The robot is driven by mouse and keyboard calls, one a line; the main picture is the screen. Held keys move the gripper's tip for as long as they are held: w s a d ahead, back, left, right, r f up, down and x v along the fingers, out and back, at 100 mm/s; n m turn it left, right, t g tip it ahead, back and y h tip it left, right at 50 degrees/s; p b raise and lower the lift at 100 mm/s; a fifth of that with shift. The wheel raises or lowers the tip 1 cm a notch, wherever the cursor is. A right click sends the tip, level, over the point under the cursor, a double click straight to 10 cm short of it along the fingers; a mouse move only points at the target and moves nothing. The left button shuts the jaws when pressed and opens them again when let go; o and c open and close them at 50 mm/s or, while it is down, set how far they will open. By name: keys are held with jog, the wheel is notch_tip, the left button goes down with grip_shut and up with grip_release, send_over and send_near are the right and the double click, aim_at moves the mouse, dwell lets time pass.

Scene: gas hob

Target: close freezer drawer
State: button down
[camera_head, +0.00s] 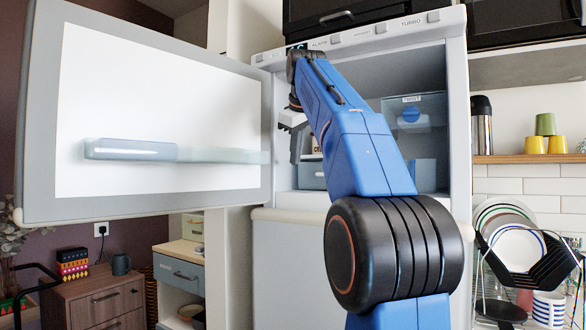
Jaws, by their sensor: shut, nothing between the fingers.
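The freezer (458,120) stands in the middle with its door (150,105) swung wide open to the left. Inside, a translucent bluish drawer (428,105) with a small label and a round blue shape shows in the upper right. Lower down, a grey-blue drawer front (311,177) shows left of my arm, and a bluish part shows right of it. My arm covers the middle of the interior, so how far each drawer sticks out is unclear. My gripper (296,158) is shut and empty, pointing down at the left side of the opening, near the lower drawer; contact cannot be told.
A translucent rail with a blue piece (130,150) runs across the door's inner face. A shelf with a flask (482,125) and cups, and a dish rack (515,255), stand right. A wooden cabinet (108,295) stands lower left.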

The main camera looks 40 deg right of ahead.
aim_at(305, 173)
jog(key=x, duration=0.9)
jog(key=shift+w+d+f, duration=0.1)
jog(key=shift+w+d, duration=0.1)
jog(key=shift+d, duration=0.2)
jog(key=shift+w+d+f, duration=0.1)
jog(key=shift+w+d, duration=0.1)
jog(key=shift+d, duration=0.25)
jog(key=shift+w+d, duration=0.25)
jog(key=shift+d, duration=0.25)
jog(key=shift+w+d, duration=0.2)
jog(key=shift+d, duration=0.35)
jog(key=shift+d, duration=0.1)
jog(key=d, duration=0.1)
jog(key=w+d, duration=0.1)
jog(key=d, duration=0.1)
jog(key=shift+w+d, duration=0.15)
jog(key=shift+w, duration=0.05)
jog(key=shift+r, duration=0.15)
